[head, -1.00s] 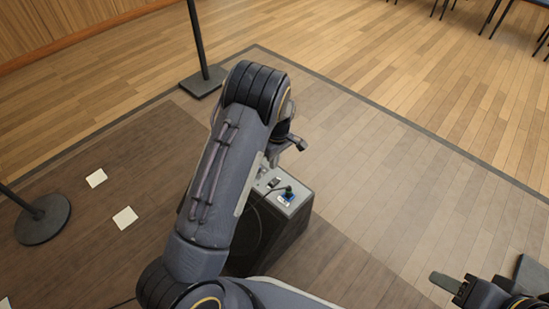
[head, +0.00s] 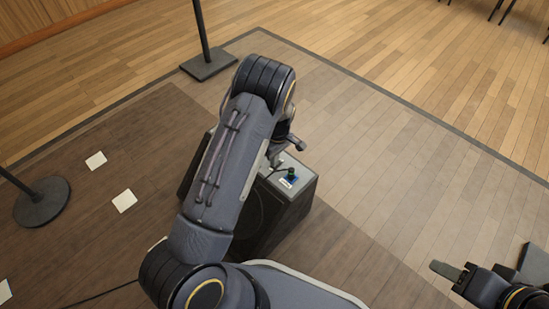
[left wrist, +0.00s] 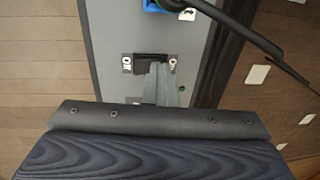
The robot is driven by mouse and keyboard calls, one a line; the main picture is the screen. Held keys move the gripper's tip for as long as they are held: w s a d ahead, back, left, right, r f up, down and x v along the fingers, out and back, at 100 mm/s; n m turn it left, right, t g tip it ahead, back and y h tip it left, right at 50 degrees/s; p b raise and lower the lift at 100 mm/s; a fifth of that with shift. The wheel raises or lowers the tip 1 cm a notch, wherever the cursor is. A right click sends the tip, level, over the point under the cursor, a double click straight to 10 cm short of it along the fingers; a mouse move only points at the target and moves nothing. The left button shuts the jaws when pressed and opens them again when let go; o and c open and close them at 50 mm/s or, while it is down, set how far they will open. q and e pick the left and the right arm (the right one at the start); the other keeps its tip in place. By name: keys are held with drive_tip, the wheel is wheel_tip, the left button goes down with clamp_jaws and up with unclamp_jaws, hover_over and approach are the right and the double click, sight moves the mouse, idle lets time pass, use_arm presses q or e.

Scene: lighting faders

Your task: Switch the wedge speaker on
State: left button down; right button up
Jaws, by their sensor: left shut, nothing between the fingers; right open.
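The wedge speaker (head: 292,213) is a dark box on the floor with a grey panel on top. In the left wrist view, the grey panel (left wrist: 110,32) has a black rocker switch (left wrist: 148,60) with a small white label on either side. The label lettering is too small to read surely. My left gripper (head: 273,160) is shut and empty, over the panel's far end. In the left wrist view, its fingertips (left wrist: 160,72) overlap the switch's lower right part; I cannot tell whether they touch. My right gripper (head: 453,271) is open at the lower right, away from the speaker.
Stands with dark bases (head: 209,65) (head: 42,202) are behind and left. White cards (head: 124,201) lie on the floor. Floor right of the speaker is clear.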

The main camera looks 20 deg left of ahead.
sight(280, 161)
use_arm(q)
drive_tip(key=shift+s+f, duration=0.1)
drive_tip(key=shift+f, duration=0.1)
drive_tip(key=shift+w+d+r, duration=0.1)
drive_tip(key=shift+w+d, duration=0.15)
drive_tip(key=shift+w, duration=0.5)
drive_tip(key=shift+r, duration=0.1)
drive_tip(key=shift+r, duration=0.35)
drive_tip(key=r+p, duration=0.2)
drive_tip(key=r, duration=0.1)
drive_tip(key=r+p, duration=0.1)
drive_tip(key=r, duration=0.1)
drive_tip(key=shift+w+d+p, duration=0.15)
drive_tip(key=shift+w+p, duration=0.25)
wheel_tip(280, 161, up, 8)
drive_tip(key=p, duration=0.2)
drive_tip(key=shift+w+p, duration=0.35)
drive_tip(key=shift+w, duration=0.05)
use_arm(e)
wheel_tip(280, 161, up, 7)
drive_tip(key=d, duration=0.2)
drive_tip(key=shift+w, duration=0.45)
use_arm(q)
drive_tip(key=shift+d, duration=0.1)
use_arm(e)
drive_tip(key=shift+f, duration=0.1)
use_arm(q)
drive_tip(key=shift+r, duration=0.1)
